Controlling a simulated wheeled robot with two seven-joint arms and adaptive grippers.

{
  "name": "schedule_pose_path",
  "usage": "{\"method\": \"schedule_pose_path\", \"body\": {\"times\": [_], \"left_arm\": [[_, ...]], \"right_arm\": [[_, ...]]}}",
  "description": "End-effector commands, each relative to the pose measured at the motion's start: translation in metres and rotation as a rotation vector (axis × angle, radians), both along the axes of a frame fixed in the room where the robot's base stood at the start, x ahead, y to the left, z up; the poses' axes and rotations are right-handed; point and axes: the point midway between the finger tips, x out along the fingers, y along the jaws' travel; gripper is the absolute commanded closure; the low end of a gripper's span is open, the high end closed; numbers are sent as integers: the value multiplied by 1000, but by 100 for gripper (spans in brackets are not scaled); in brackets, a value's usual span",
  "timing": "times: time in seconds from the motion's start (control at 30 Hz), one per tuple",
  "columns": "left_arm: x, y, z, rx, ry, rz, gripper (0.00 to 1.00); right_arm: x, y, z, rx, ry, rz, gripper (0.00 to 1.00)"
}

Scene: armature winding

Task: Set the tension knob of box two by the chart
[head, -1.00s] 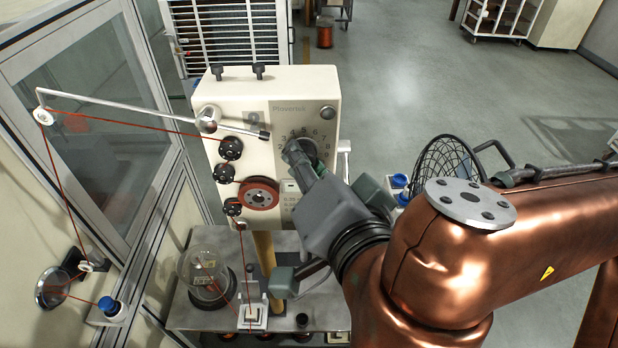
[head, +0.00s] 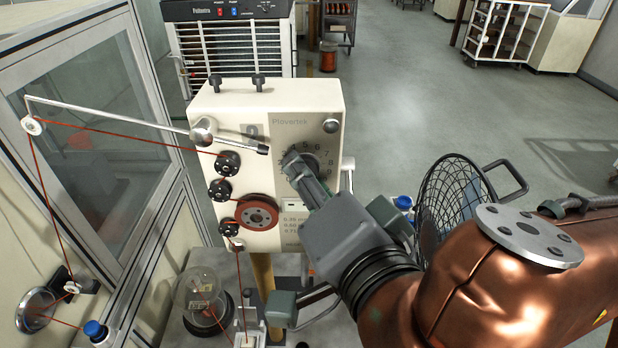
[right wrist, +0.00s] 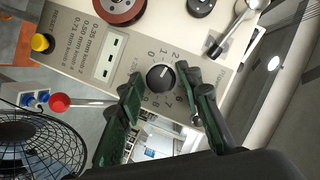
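The cream tension box (head: 290,110) carries a "2" on its face. Its round black knob (right wrist: 160,77) has a white mark and sits in a ring of numbers; the mark points to the low-number side, near 1 or 2. My right gripper (right wrist: 170,85) is open, with its green-tipped fingers on either side of the knob, and I cannot tell if they touch it. In the head view the right gripper (head: 292,163) covers part of the dial. The printed chart (right wrist: 85,30) lists 0.35, 0.50 and 0.71 mm with knob numbers, too small to read fully. My left gripper is out of view.
Red wire runs from the tension arm (head: 110,117) over pulleys and the red wheel (head: 257,212). A wire-guard fan (head: 450,205) stands right of the box. A glass dome (head: 200,290) sits below. A glazed cabinet (head: 90,120) is at left. Floor behind is open.

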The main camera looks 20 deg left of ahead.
Motion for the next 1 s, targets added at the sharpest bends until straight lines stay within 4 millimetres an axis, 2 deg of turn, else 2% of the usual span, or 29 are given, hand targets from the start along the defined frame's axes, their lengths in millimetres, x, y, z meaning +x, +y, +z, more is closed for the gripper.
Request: {"method": "schedule_pose_path", "body": {"times": [0.13,0.47,0.57,1.0], "left_arm": [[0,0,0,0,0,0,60],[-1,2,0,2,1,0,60],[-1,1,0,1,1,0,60],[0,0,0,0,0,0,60]], "right_arm": [[0,0,0,-1,-1,0,57],[-3,-2,1,0,-2,0,57],[-13,-8,4,0,-4,1,57],[-81,-55,23,0,-4,0,57]]}}
